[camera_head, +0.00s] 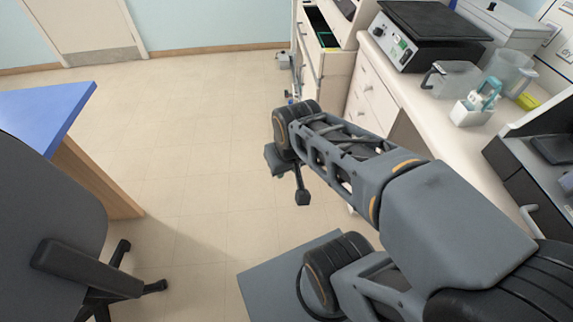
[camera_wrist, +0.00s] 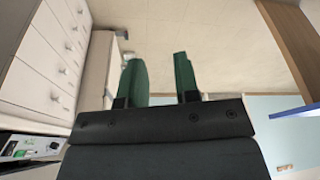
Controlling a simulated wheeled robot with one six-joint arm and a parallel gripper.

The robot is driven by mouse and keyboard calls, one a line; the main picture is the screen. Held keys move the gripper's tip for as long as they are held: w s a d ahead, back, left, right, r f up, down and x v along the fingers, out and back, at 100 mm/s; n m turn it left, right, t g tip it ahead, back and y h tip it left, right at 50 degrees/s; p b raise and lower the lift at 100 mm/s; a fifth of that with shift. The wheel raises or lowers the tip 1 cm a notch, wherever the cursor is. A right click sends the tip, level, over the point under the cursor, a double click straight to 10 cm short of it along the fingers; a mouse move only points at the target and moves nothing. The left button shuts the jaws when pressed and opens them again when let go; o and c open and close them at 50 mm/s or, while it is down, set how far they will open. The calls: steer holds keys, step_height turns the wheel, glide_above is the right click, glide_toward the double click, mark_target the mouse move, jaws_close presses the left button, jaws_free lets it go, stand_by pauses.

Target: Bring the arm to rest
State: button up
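My arm stretches across the right half of the head view, over the floor beside the counter. In the wrist view my gripper (camera_wrist: 158,78) shows two green fingers with a clear gap between them. It is open and nothing is between the fingers. Floor shows beyond the fingertips. In the head view the fingers cannot be made out.
A white counter (camera_head: 425,112) with drawers runs along the right. On it stand a black-topped device (camera_head: 425,40), clear containers (camera_head: 452,78) and a small white holder (camera_head: 472,110). A chair (camera_head: 50,210) and a blue-topped desk (camera_head: 40,112) are at left. Open floor (camera_head: 185,150) lies between.

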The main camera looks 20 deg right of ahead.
steer(key=shift+r, duration=0.15)
step_height(320, 180, up, 13)
steer(key=p, duration=1.2)
steer(key=shift+s+a+t, duration=0.2)
steer(key=shift+t, duration=0.1)
